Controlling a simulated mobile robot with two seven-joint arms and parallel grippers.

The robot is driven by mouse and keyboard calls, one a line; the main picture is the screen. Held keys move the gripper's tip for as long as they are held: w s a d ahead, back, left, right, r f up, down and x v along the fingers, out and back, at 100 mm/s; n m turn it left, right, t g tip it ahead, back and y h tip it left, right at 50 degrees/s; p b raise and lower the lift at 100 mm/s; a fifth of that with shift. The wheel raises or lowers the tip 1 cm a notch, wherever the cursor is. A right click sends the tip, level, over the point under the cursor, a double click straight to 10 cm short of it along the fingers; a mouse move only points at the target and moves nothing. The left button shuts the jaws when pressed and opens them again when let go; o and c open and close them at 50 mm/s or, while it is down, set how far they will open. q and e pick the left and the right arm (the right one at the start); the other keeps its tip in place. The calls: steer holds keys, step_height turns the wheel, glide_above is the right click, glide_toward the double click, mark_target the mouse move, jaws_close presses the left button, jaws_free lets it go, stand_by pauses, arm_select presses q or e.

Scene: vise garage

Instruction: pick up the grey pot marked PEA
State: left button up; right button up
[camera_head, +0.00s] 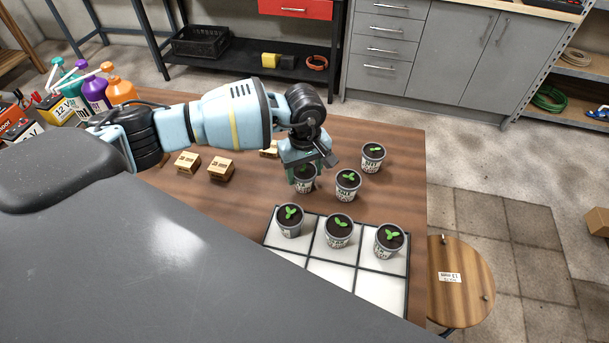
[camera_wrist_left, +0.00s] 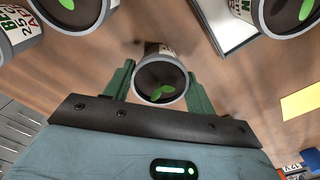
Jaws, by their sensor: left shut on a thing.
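A grey pot (camera_head: 305,185) with dark soil and a green seedling stands upright at the table, left of two other pots. My left gripper (camera_head: 305,168) is over it from behind and shut on it. In the left wrist view the same pot (camera_wrist_left: 160,82) sits between the two green fingers of the gripper (camera_wrist_left: 160,88). The lettering on its label is too small or turned away to read, so I cannot tell whether it says PEA. Whether its base touches the table is unclear. My right gripper is not in view.
Two similar pots (camera_head: 347,185) (camera_head: 372,157) stand just right of the held one. A white gridded tray (camera_head: 335,274) in front carries three pots in its back row; its front cells are empty. Small cardboard boxes (camera_head: 221,169) and bottles (camera_head: 121,91) are to the left.

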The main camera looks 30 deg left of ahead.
mark_target(305, 170)
arm_select(q)
steer(key=shift+r, duration=0.1)
step_height(305, 170, up, 9)
steer(key=shift+f, duration=0.2)
steer(key=shift+r, duration=0.65)
